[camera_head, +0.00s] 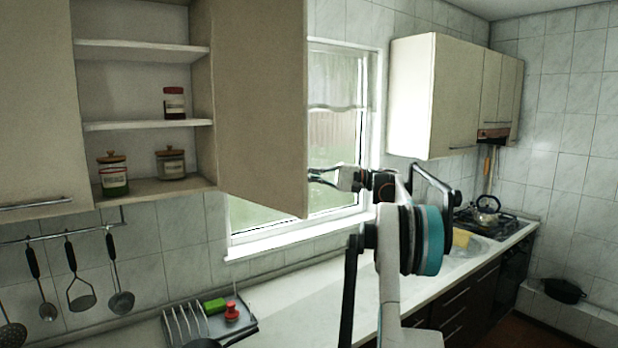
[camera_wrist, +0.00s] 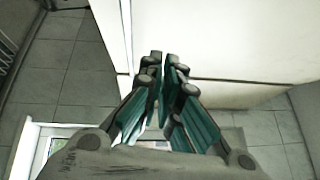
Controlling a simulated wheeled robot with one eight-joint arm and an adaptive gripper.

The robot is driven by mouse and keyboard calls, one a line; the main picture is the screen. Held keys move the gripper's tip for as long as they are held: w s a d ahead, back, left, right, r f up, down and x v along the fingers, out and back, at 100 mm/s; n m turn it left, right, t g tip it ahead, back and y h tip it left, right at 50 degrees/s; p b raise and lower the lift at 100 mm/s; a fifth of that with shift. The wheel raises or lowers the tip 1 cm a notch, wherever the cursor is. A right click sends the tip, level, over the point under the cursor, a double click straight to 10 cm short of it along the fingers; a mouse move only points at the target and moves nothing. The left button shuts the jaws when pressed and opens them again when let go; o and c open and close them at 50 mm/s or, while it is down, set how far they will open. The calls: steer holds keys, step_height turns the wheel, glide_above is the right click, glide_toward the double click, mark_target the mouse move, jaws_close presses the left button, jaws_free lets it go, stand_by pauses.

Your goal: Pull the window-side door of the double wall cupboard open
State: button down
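The double wall cupboard (camera_head: 145,190) hangs at the upper left of the head view. Its window-side door (camera_head: 262,100) stands swung out widely, with its inner face in view. Its other door (camera_head: 32,100) is closed, with a bar handle (camera_head: 36,203) low down. My gripper (camera_head: 314,174) is at the lower free edge of the window-side door, on its outer side. In the wrist view my gripper's fingertips (camera_wrist: 164,64) are close together near a pale panel (camera_wrist: 215,45). The window-side door's handle is hidden, so I cannot tell whether anything is between the fingers.
Jars (camera_head: 113,174) stand on the open cupboard shelves. A window (camera_head: 335,130) is behind my gripper, and another wall cupboard (camera_head: 455,95) hangs to its right. Utensils (camera_head: 75,275) hang below on the left. The counter (camera_head: 300,300) holds a dish rack (camera_head: 190,322).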

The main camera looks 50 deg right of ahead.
steer(key=s+a+m+t+h+p, duration=0.1)
steer(key=s+m+t+h+p, duration=0.4)
steer(key=s, duration=1.3)
steer(key=w+a+g+h+p, duration=0.1)
steer(key=w+a+h+p, duration=0.3)
steer(key=w, duration=0.6)
steer(key=shift+w+a+g+p, duration=0.2)
steer(key=shift+a+g+p, duration=0.15)
steer(key=shift+a, duration=0.7)
steer(key=shift+s+a+r, duration=0.1)
